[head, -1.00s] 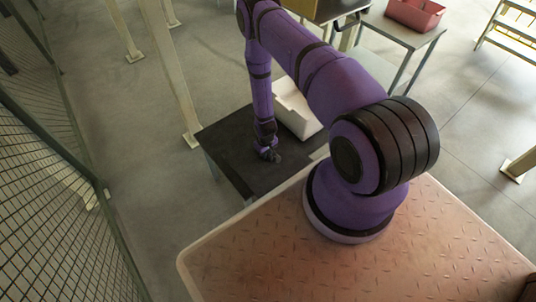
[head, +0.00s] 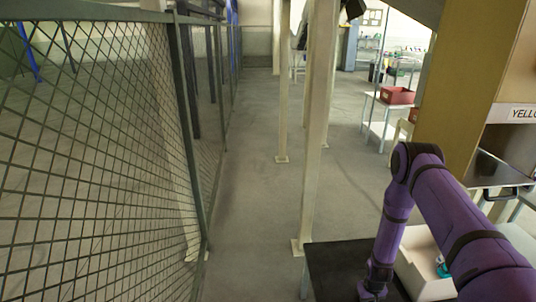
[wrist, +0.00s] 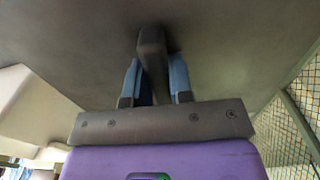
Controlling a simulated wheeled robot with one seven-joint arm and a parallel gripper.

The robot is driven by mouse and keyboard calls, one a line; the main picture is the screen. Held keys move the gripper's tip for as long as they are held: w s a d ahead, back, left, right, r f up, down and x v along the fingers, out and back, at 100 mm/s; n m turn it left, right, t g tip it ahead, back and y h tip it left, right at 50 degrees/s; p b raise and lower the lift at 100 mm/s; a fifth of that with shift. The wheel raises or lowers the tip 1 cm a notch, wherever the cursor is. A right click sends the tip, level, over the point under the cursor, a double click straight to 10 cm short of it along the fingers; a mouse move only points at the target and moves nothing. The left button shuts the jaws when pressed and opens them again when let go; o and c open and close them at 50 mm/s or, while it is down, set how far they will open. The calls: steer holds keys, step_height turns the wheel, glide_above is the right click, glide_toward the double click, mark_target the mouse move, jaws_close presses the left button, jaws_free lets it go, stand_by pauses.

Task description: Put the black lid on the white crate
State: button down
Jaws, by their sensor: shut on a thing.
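The black lid (head: 330,262) is a wide, flat dark panel at the bottom of the head view, left of the white crate. In the wrist view the lid (wrist: 85,65) fills most of the picture, with an upright dark handle (wrist: 151,45). My gripper (wrist: 153,80) has its blue fingers on both sides of this handle and is shut on it. The white crate (head: 418,280) stands close to the lid's right side, its top uncovered, partly hidden by my purple arm. I cannot tell whether the lid is raised off its support.
A teal item (head: 441,267) shows inside the crate. A wire mesh fence (head: 100,150) runs along the left. A pale post (head: 318,130) rises behind the lid. A tan cabinet (head: 470,80) stands at right. A red bin (head: 397,95) sits farther back.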

steer(key=w+a+r, duration=0.2)
steer(key=r, duration=0.9)
steer(key=w+a+r, duration=0.1)
steer(key=a+r, duration=0.2)
steer(key=r, duration=0.7)
steer(key=w+a+r, duration=0.2)
steer(key=a+r, duration=0.1)
steer(key=r, duration=0.8)
steer(key=shift+w+a+r, duration=0.15)
steer(key=shift+w+r, duration=0.15)
